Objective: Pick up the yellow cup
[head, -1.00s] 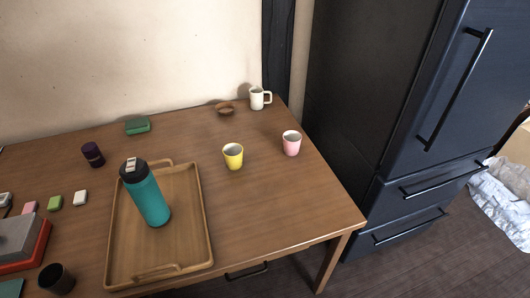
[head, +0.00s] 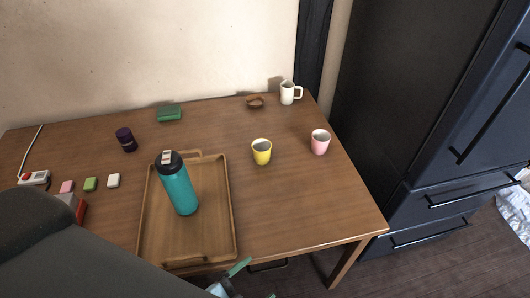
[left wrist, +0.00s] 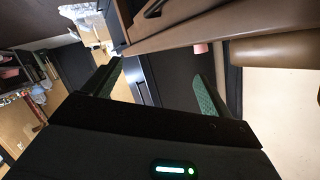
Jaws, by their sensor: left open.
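The yellow cup (head: 261,152) stands upright on the wooden table (head: 300,205), right of the tray. My left gripper (head: 232,279) shows at the bottom edge of the head view, by the table's front edge, well short of the cup and partly cut off. In the left wrist view its two green-padded fingers (left wrist: 160,88) are apart with nothing between them. The yellow cup cannot be made out in that view. My right gripper is not in view.
A tray (head: 228,215) with a teal bottle (head: 180,190) lies left of the cup. A pink cup (head: 320,142) stands to its right, a white mug (head: 290,93) and a brown bowl (head: 255,102) behind. A dark fridge (head: 400,110) stands right of the table.

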